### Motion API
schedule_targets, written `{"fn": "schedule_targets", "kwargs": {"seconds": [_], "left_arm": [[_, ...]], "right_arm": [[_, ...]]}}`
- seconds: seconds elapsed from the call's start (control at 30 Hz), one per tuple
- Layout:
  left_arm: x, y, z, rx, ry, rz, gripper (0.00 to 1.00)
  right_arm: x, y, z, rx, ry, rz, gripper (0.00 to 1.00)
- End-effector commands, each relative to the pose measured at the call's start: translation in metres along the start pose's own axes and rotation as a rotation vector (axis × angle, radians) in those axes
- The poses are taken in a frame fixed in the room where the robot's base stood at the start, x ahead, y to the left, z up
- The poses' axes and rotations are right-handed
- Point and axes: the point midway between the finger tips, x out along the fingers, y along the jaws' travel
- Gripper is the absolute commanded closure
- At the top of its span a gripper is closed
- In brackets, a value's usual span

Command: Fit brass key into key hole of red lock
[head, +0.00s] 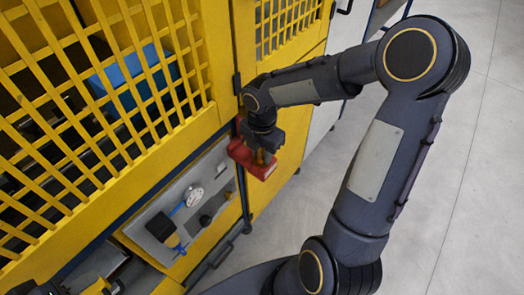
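The red lock (240,152) hangs at the edge of the yellow cabinet door, near the middle of the head view. My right gripper (262,150) points down right at the lock and covers part of it. A small brass-coloured piece, which looks like the brass key (262,157), shows between its fingertips, against the red lock. The gripper looks shut on it. The key hole is hidden, and I cannot tell whether the key is in it. Of my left arm only a dark part shows at the bottom left corner; its fingers cannot be made out.
Yellow mesh cabinet doors (150,168) fill the left, with a blue box (135,80) behind the mesh. A grey panel (205,180) with a gauge and a yellow-and-black tool (165,230) is below. Open grey floor (450,200) lies to the right.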

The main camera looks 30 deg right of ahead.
Motion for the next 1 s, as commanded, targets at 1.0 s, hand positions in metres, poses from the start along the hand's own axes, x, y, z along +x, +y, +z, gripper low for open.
{"fn": "schedule_targets", "kwargs": {"seconds": [1.0], "left_arm": [[-0.011,0.005,-0.006,0.0,0.0,0.0,0.64]], "right_arm": [[-0.106,0.001,0.0,0.0,-0.002,0.004,0.57]]}}
